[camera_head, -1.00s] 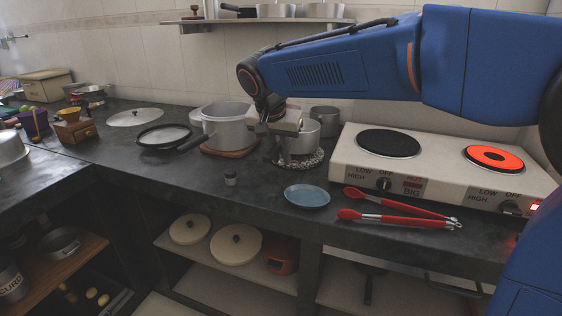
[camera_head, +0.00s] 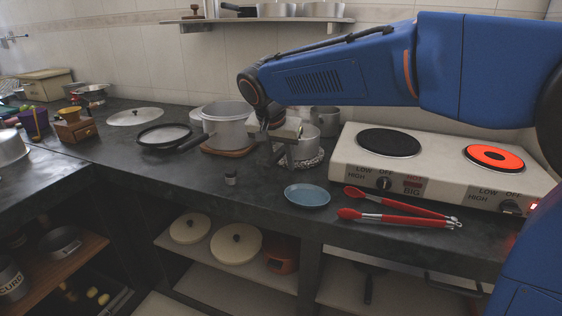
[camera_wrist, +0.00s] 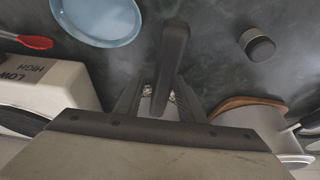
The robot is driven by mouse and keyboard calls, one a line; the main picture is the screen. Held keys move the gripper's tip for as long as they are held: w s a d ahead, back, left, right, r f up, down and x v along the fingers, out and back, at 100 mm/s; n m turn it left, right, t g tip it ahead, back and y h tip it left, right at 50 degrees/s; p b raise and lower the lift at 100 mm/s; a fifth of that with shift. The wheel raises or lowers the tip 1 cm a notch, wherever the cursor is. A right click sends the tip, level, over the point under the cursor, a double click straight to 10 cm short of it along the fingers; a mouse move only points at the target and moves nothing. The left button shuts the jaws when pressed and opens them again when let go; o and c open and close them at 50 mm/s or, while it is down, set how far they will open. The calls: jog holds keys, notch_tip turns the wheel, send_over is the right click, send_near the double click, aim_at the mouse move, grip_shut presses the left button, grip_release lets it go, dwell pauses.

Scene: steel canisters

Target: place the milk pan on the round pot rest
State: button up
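The milk pan (camera_head: 306,147) is a small steel pan, upright at the round pot rest (camera_head: 316,163), a pale patterned ring on the dark counter. Its base is over the rest; I cannot tell whether it touches. My gripper (camera_head: 283,150) is at the pan's left front side, covering part of it. In the wrist view the pan's dark handle (camera_wrist: 172,55) runs between the two fingers of my gripper (camera_wrist: 164,85), which look shut on it. The pan's body is hidden there behind the gripper.
A large pot (camera_head: 228,128) on a wooden board stands close left. Another steel pot (camera_head: 325,119) is behind. The hotplate (camera_head: 430,165) stands right, one plate glowing red.

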jog(key=v, duration=1.1)
jog(key=shift+s+r, duration=0.2)
jog(key=shift+r, duration=0.15)
